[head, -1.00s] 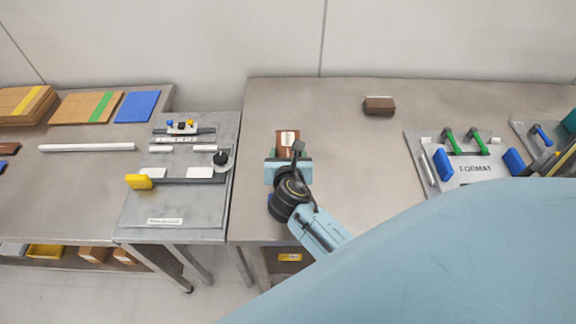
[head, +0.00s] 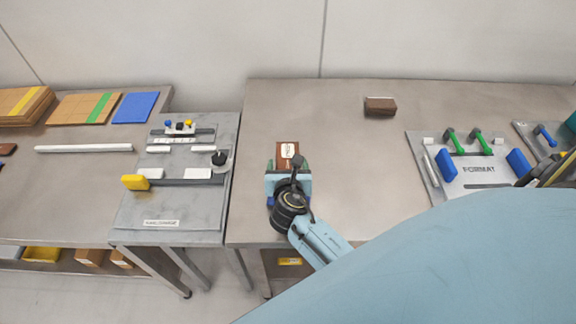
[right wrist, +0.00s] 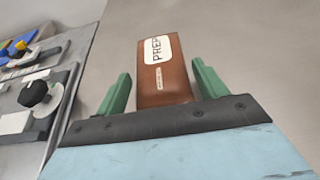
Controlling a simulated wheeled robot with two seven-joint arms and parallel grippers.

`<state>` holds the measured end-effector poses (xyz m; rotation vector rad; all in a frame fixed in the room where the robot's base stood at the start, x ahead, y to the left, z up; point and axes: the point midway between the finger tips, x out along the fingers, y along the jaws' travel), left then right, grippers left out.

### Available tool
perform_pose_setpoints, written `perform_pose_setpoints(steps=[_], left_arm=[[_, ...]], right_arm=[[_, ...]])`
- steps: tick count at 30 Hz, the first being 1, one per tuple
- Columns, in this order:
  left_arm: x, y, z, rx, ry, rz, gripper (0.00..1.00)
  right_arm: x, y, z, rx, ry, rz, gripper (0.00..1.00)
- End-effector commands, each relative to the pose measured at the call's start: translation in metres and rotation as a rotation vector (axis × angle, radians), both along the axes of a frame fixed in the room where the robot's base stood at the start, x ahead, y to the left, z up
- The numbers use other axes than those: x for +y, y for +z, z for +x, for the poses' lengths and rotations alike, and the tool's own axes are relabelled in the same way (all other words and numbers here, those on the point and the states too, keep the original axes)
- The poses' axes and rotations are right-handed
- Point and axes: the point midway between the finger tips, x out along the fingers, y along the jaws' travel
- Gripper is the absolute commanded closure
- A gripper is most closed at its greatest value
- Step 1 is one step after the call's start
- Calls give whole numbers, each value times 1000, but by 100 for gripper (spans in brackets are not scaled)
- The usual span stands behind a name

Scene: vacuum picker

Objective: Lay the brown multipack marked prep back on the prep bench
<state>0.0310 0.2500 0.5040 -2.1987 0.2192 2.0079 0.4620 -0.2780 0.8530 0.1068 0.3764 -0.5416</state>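The brown multipack (head: 288,148) has a white label, which reads PREP on the pack in the right wrist view (right wrist: 166,80). It lies near the left end of the large grey bench (head: 345,150) and appears to rest on its top. My right gripper (head: 288,167) is over the near end of the pack. In the right wrist view its green fingers (right wrist: 160,72) stand on either side of the pack, with a narrow gap on each side. The pack's near end is hidden behind the gripper body. My left gripper is not in view.
Another brown pack (head: 380,107) lies farther back on the bench. A FORMAT plate (head: 478,180) with green and blue clamps is to the right. A lower grey fixture table (head: 160,210) adjoins on the left. The bench between the two packs is clear.

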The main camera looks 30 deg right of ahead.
Motion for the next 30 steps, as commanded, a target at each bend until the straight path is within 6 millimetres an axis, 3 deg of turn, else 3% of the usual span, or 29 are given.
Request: perform_pose_setpoints(steps=[9,14,30], left_arm=[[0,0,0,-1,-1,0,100],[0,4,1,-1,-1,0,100],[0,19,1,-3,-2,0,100]], right_arm=[[1,-5,-3,11,0,1,19],[2,4,-5,12,0,1,19],[52,44,-85,6,0,1,19]])
